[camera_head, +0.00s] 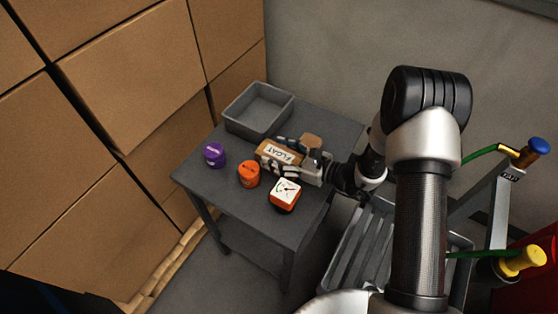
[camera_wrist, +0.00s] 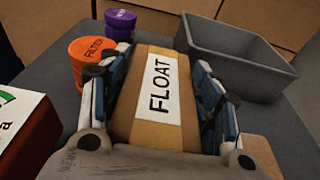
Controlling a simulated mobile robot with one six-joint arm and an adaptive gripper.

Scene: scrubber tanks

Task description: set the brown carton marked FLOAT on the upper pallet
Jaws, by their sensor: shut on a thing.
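The brown carton (camera_head: 270,158) has a white label reading FLOAT. It is at the grey table, among the other things there. My gripper (camera_head: 291,154) is shut on it, with one finger along each side. In the wrist view the carton (camera_wrist: 150,125) lies lengthwise between the fingers of my gripper (camera_wrist: 160,90), its label facing up. Whether the carton touches the table top or hangs just above it I cannot tell. I cannot make out the upper pallet for sure in either view.
The grey table (camera_head: 235,195) also holds a grey bin (camera_head: 236,119), a purple can (camera_head: 214,155), an orange can marked FILTER (camera_head: 248,174) and an orange box with a white dial (camera_head: 286,192). Stacked large cartons (camera_head: 130,85) stand left. A slatted grey tray (camera_head: 345,262) is below right.

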